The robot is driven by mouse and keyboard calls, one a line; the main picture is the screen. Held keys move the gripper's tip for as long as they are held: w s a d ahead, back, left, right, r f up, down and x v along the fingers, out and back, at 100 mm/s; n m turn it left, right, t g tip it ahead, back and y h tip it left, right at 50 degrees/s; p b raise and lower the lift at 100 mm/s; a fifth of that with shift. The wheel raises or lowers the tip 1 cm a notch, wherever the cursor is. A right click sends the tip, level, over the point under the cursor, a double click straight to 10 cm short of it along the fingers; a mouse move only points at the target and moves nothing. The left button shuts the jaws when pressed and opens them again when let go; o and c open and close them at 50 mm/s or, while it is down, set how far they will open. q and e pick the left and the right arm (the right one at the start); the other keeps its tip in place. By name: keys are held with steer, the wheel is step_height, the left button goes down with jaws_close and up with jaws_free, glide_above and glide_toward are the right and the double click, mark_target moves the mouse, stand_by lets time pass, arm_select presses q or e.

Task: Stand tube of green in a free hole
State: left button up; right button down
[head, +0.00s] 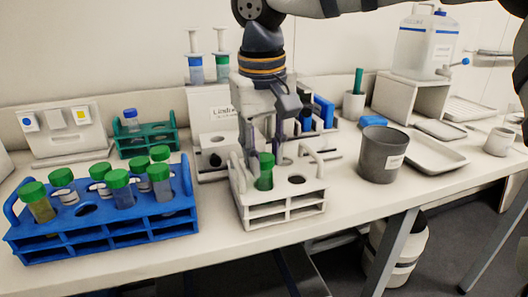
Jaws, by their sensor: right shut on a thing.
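A tube with a green cap (265,172) stands upright at the white rack (285,212), in its left front part. My right gripper (269,148) comes down from above and is shut on the tube near its cap; its fingers partly hide the rack's back row. I cannot tell how deep the tube sits in its hole. An empty hole (297,180) shows to the right of the tube in the white rack. My left gripper is not in view.
A blue rack (120,235) at left holds several green-capped tubes and has a free hole (86,210). A green rack (150,150) with a blue-capped tube (131,118) stands behind. A grey cup (382,153) stands right of the white rack, near a tray (436,153).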

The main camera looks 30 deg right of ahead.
steer(key=c, duration=1.5)
jaws_free()
steer(key=shift+c, duration=0.2)
step_height(320, 180, up, 12)
steer(key=s+a, duration=0.1)
